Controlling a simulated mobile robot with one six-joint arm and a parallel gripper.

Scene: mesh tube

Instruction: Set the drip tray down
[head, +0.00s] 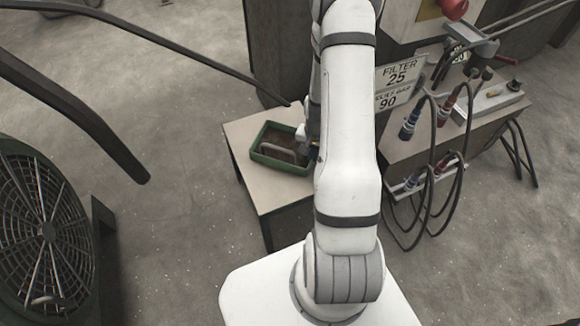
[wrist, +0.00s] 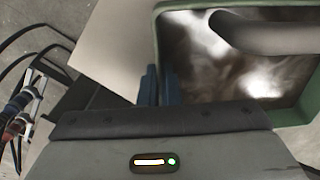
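The drip tray (head: 257,158) is a green rectangular tray with a dark, shiny inside and a grey bar across it. In the head view it is over the small table, looking about level; I cannot tell whether it touches the top. In the wrist view its green rim (wrist: 157,40) fills the upper right. My gripper (wrist: 158,86) has its two blue fingers close together, one on each side of the tray's near wall, and looks shut on it. In the head view my gripper (head: 311,150) is at the tray's right end, partly hidden by my arm.
The small table (head: 285,195) has bare top in front of the tray and to its left. A bench (head: 480,118) with hanging hoses and a valve stands to the right. A large fan (head: 45,230) is at the left, and dark bars cross the upper left.

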